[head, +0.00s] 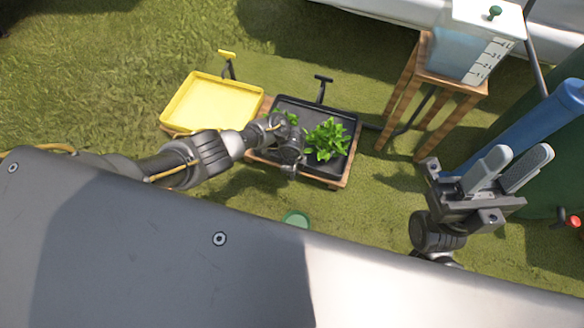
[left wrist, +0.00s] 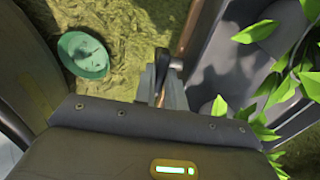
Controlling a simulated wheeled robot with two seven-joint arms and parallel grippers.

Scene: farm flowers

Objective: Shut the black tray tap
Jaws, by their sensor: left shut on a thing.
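The black tray (head: 351,131) sits on a wooden stand and holds leafy green plants; its dark side wall also shows in the left wrist view (left wrist: 210,50). My left gripper (head: 290,168) is low at the tray's front left edge. In the left wrist view, the left gripper (left wrist: 164,86) is shut on a small black piece (left wrist: 161,66) beside the wooden edge, which looks like the black tray tap; the fingers hide much of it. A black T-shaped handle (head: 323,79) stands behind the tray. My right gripper (head: 513,168) is open and empty, far to the right.
A yellow tray (head: 212,103) with a yellow-topped handle (head: 227,54) is at left. A green bowl-like container (head: 296,218) is on the grass in front; it also shows in the left wrist view (left wrist: 83,55). A water tank (head: 460,50) stands on a wooden stool at right.

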